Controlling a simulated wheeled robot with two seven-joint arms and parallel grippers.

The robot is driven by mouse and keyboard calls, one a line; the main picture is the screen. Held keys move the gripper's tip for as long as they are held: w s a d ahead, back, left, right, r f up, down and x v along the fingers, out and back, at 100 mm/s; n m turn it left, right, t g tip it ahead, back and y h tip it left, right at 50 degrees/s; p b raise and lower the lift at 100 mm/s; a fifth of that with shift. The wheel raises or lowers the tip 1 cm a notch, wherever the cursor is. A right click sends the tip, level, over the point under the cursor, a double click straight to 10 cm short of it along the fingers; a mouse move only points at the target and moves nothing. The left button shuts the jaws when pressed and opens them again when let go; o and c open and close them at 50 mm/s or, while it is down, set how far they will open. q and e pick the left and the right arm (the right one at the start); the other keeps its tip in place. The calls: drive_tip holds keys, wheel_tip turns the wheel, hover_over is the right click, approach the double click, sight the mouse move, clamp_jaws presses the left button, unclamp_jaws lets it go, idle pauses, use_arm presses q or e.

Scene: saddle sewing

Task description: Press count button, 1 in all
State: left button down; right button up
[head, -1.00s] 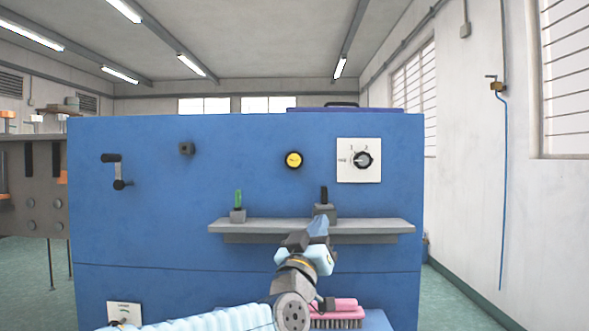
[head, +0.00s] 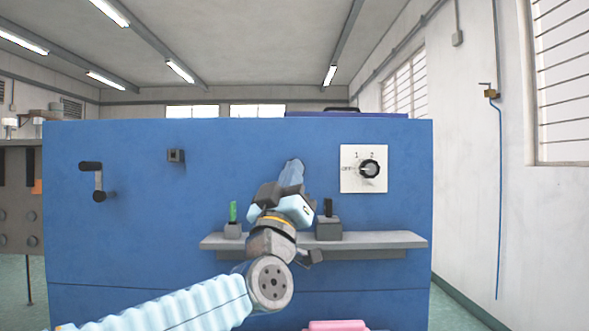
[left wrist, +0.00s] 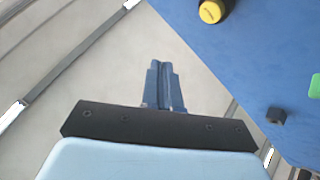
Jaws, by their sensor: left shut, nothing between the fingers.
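The blue cabinet (head: 110,235) bears a white dial plate (head: 349,183), a dark crank (head: 98,182) and a small grey box (head: 176,156). A grey shelf (head: 385,241) sticks out below, holding a green switch (head: 233,211) and a black switch (head: 328,207).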

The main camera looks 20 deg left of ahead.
use_arm(q)
drive_tip(key=w+a+p, duration=0.2)
drive_tip(key=w+p, duration=0.1)
drive_tip(key=w, duration=0.4)
drive_tip(key=shift+w, duration=0.35)
use_arm(e)
drive_tip(key=shift+s+a+r, duration=0.15)
drive_tip(key=shift+a+r, duration=0.15)
drive_tip(key=shift+r, duration=0.55)
drive_tip(key=shift+s+a+r, duration=0.1)
drive_tip(key=shift+a+r, duration=0.15)
drive_tip(key=shift+r, duration=0.55)
use_arm(q)
drive_tip(key=shift+w+a, duration=0.2)
drive_tip(key=shift+w, duration=0.05)
use_arm(e)
drive_tip(key=shift+f, duration=0.1)
